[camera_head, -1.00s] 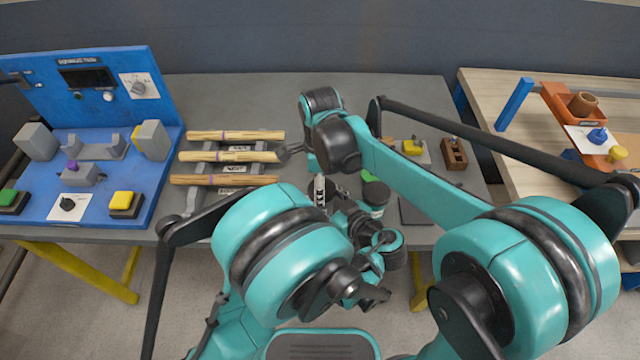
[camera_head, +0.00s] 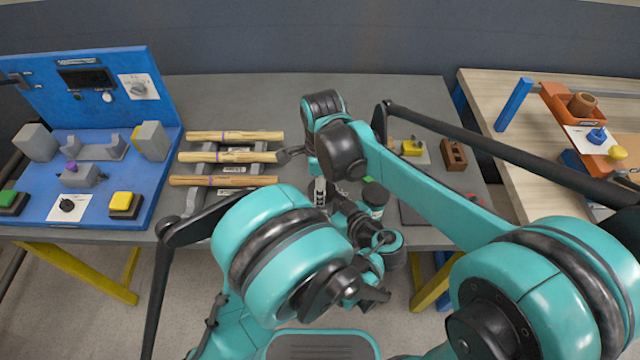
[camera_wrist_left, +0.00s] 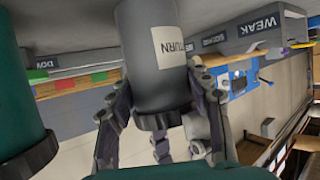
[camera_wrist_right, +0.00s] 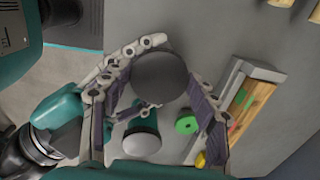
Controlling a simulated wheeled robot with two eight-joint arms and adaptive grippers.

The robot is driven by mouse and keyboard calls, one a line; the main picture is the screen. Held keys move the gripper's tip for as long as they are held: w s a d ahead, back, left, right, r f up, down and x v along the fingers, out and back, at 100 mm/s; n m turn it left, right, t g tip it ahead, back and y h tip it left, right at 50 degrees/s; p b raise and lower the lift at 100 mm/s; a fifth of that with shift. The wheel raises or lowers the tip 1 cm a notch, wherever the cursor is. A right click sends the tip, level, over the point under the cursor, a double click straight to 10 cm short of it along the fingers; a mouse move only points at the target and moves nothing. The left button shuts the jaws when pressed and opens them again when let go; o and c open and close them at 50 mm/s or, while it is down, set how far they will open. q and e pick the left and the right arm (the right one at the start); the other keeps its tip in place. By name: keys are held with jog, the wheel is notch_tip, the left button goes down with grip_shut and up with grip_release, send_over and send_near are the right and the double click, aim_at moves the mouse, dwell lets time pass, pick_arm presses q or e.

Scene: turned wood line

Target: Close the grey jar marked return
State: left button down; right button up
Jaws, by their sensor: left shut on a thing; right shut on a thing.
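The grey jar (camera_wrist_left: 150,75) shows in the left wrist view. Its pale label carries letters ending in "TURN", and a dark band (camera_wrist_left: 158,120) rings its lower end in the picture. My left gripper (camera_wrist_left: 160,88) is shut on the jar, one finger on each side. In the right wrist view my right gripper (camera_wrist_right: 165,72) is shut on a dark round lid (camera_wrist_right: 160,82), seen face on. Whatever is beneath the lid is hidden, so I cannot tell how it sits on the jar. My arms hide most of this in the head view.
A dark green jar with a black top (camera_head: 375,197) stands just right of the grippers. A rack with several wooden sticks (camera_head: 235,136) lies to the left, beside a blue test station (camera_head: 105,150). A wooden block (camera_head: 454,155) sits to the right. The table's back is clear.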

jog(key=shift+w+g, duration=0.15)
jog(key=shift+g, duration=0.25)
jog(key=shift+f, duration=0.35)
dwell(0.6)
jog(key=shift+o, duration=0.9)
jog(key=shift+f, duration=0.3)
jog(key=shift+r, duration=0.15)
jog(key=shift+r+t, duration=0.35)
jog(key=shift+t, duration=0.05)
jog(key=shift+c, duration=0.8)
jog(key=shift+s, duration=0.2)
jog(key=shift+g, duration=0.3)
